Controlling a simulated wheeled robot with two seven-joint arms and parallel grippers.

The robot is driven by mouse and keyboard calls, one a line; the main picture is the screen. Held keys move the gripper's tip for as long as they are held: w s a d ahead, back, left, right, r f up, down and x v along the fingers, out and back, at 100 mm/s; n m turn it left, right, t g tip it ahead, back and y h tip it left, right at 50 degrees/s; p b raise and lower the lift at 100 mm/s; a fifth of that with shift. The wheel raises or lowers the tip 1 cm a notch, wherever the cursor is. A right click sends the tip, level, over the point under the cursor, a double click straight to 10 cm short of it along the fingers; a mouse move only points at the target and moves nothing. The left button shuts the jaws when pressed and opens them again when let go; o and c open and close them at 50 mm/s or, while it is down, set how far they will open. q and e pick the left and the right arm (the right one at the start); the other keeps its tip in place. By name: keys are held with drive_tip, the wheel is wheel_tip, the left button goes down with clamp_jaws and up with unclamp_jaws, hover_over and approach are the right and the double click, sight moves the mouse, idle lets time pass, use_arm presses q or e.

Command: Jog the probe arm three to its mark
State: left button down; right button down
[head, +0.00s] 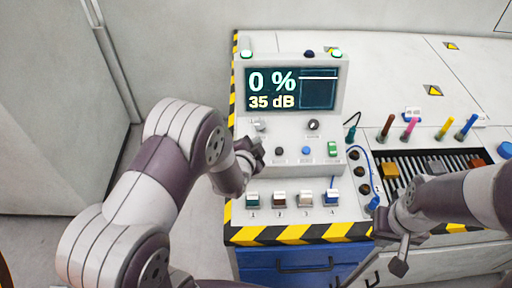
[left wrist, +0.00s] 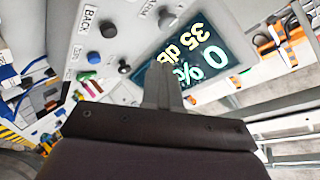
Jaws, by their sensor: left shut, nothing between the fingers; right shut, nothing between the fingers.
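The console (head: 290,130) has a screen (head: 291,88) reading "0 %" and "35 dB", with a small plot at its right. Its front row holds several jog switches marked 1 to 4; switch three (head: 305,198) has a pale brownish cap. No probe arm can be made out for certain. My left gripper (head: 256,152) is shut and empty, above the console's left side, left of the small black button (head: 279,151). In the left wrist view its fingers (left wrist: 160,85) overlap the screen (left wrist: 195,50). My right gripper (head: 396,250) is shut and empty, low at the console's right front edge.
A black knob (head: 313,125), a blue button (head: 306,151) and a green switch (head: 332,149) are on the panel. A slotted rack (head: 440,162) with coloured-handled tools behind it is at the right. Striped edging (head: 300,234) borders the console above a blue drawer (head: 290,262).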

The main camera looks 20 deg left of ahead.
use_arm(q)
drive_tip(key=shift+m, duration=0.3)
drive_tip(key=w+f+b, duration=0.1)
drive_tip(key=f+b, duration=0.1)
drive_tip(key=w+f+b, duration=0.1)
drive_tip(key=f+b, duration=0.1)
drive_tip(key=a+f+b, duration=0.1)
drive_tip(key=f+b, duration=0.1)
drive_tip(key=shift+w+f+b, duration=0.1)
drive_tip(key=shift+w+b, duration=0.25)
drive_tip(key=shift+w, duration=0.05)
drive_tip(key=shift+w+a+f+b, duration=0.15)
drive_tip(key=shift+w+f+b, duration=0.15)
drive_tip(key=shift+f+b, duration=0.25)
idle(1.4)
drive_tip(key=shift+w+f+b, duration=0.2)
drive_tip(key=shift+f+b, duration=0.15)
drive_tip(key=shift+b, duration=0.05)
